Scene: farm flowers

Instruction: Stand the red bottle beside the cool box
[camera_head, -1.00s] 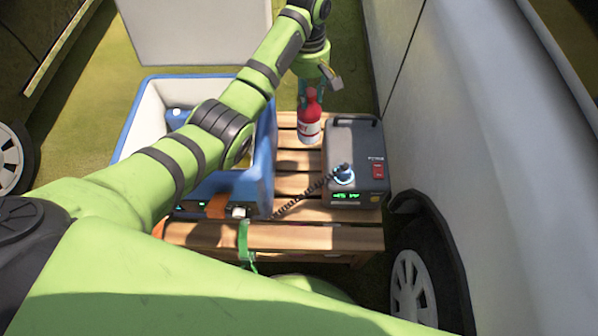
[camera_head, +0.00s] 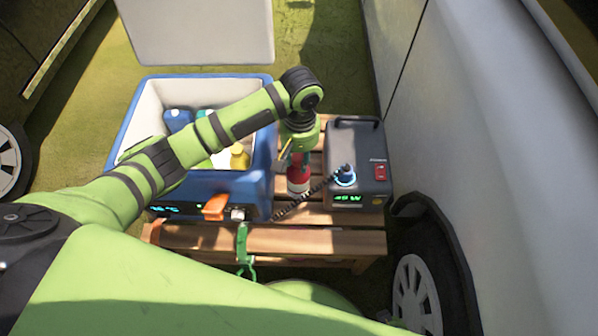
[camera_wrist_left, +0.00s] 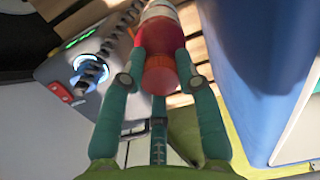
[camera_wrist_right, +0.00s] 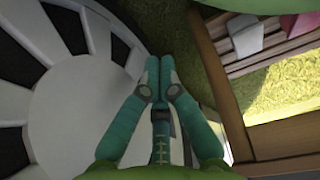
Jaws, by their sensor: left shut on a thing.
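The red bottle (camera_head: 298,178) is upright over the slatted wooden stand, in the gap between the cool box and the grey power unit. My left gripper (camera_head: 299,158) is shut on its upper part from above. In the left wrist view the red bottle (camera_wrist_left: 158,40) lies between the fingers (camera_wrist_left: 160,72), its pale lower part toward the slats. I cannot tell whether its base touches them. The blue cool box (camera_head: 262,190), open with a white inside, is just left of the bottle. My right gripper (camera_wrist_right: 160,68) is shut and empty, fingertips together.
The grey power unit (camera_head: 360,160), with a coiled cable (camera_head: 310,198) plugged in, stands close right of the bottle. Bottles, one yellow (camera_head: 239,158), are in the cool box. A white vehicle side (camera_head: 480,150) bounds the right. A wheel (camera_wrist_right: 70,85) is near my right gripper.

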